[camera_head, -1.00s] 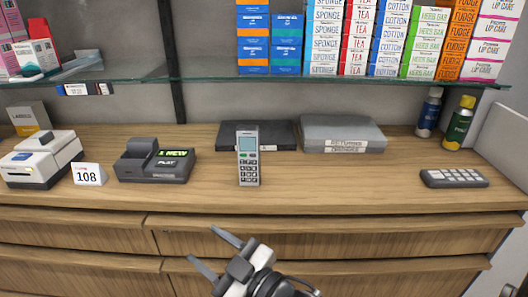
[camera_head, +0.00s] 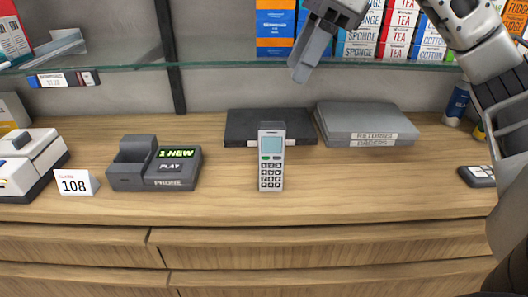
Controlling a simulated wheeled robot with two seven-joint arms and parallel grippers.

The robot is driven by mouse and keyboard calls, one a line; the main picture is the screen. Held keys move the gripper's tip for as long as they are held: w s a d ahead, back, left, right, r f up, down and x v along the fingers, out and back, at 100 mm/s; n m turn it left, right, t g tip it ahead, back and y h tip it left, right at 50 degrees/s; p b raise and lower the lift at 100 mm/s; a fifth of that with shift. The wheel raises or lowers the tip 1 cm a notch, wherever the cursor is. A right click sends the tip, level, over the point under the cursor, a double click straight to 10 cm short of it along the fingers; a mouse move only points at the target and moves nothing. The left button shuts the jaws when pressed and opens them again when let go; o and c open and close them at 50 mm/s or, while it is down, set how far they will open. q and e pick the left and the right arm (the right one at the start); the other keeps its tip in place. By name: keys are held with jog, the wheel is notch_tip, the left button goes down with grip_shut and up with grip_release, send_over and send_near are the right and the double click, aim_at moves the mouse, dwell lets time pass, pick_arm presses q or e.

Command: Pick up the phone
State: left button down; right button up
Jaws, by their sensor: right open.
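The phone (camera_head: 271,170) is a light grey handset with a greenish screen and dark keys. It appears to stand upright on the wooden counter, its top overlapping a dark flat box in the picture. Its dark base (camera_head: 130,176), marked PHONE with a lit "1 NEW" display, sits to its left with an empty cradle. My right gripper (camera_head: 306,62) is up in front of the shelf, above and a little right of the phone, clear of it. It is open and empty; one finger shows best. My left gripper is not in view.
Behind the phone lie the dark flat box (camera_head: 240,127) and a grey RETURNS box (camera_head: 360,119). A number 108 card (camera_head: 75,184) and a white machine (camera_head: 28,165) stand left. A glass shelf edge (camera_head: 210,62) crosses above. The counter before the phone is clear.

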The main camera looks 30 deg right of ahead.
aim_at(274, 124)
jog(key=shift+h, duration=0.3)
jog(key=x, duration=0.6)
jog(key=b+x, duration=0.1)
jog(key=x, duration=0.3)
jog(key=shift+d, duration=0.4)
jog(key=x, duration=0.5)
jog(key=shift+w+d+f, duration=0.1)
jog(key=shift+w+d, duration=0.1)
jog(key=shift+w, duration=0.2)
grip_shut()
